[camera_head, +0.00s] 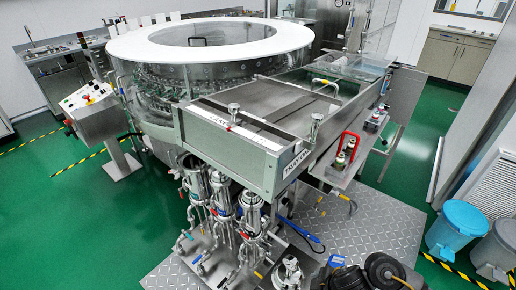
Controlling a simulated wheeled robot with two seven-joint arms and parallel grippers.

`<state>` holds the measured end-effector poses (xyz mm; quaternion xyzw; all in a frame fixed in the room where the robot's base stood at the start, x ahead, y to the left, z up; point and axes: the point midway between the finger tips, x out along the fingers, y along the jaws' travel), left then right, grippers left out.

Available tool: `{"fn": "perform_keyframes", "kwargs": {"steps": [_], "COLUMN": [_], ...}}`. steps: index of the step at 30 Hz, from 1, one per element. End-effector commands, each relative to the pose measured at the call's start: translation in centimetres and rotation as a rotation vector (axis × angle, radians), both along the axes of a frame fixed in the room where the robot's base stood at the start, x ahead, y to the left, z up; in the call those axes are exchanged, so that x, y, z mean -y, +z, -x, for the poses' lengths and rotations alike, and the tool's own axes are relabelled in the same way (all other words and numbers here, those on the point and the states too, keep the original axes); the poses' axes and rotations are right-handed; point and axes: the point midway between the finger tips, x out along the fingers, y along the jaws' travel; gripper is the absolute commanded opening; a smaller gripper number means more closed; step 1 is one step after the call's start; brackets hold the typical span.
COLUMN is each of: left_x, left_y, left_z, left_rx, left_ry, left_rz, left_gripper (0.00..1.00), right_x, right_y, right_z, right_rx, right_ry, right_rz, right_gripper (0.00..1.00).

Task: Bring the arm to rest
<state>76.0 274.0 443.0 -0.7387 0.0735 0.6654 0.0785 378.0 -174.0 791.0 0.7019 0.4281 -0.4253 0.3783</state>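The rotary washer (140,50) stands at the upper left, a steel drum with a wide white ring on top. Its steel tray conveyor (262,145) runs from the front middle back to the right. No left arm or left gripper shows. Dark rounded parts at the bottom right edge look like part of my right arm; no gripper fingers can be made out there.
A control panel (88,97) stands left of the washer. Steel filter housings (222,195) and pipes stand under the conveyor front. Blue (457,228) and grey (496,248) bins stand at the right. Checkered plate (345,235) and green floor (70,220) lie around.

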Motion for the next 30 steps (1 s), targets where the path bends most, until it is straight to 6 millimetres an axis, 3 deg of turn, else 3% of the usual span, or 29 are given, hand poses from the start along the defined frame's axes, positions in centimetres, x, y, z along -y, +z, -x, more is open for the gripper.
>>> {"fn": "perform_keyframes", "kwargs": {"steps": [3,7,14,27,30], "left_x": [0.0,-0.1,-0.1,0.0,0.0], "left_y": [0.0,-0.1,0.0,0.0,-0.2], "left_z": [0.9,1.2,0.8,0.7,0.6], "left_rx": [-0.012,-0.018,-0.013,-0.009,-0.008], "left_ry": [0.000,0.000,0.000,0.001,0.001], "left_rz": [-0.001,-0.002,-0.002,-0.001,-0.001], "left_gripper": [0.36,0.36,0.36,0.36,0.36], "right_x": [-3.7,-4.8,-0.4,7.4,7.2], "right_y": [1.9,4.7,6.7,7.0,4.2], "right_z": [0.4,1.0,3.9,13.7,12.7], "right_rx": [0.075,0.134,0.088,-0.143,-0.148], "right_ry": [-0.096,-0.303,-0.654,-1.061,-1.050], "right_rz": [-0.099,-0.170,-0.162,-0.071,-0.064], "right_gripper": [0.77,0.77,0.77,0.77,0.77]}}
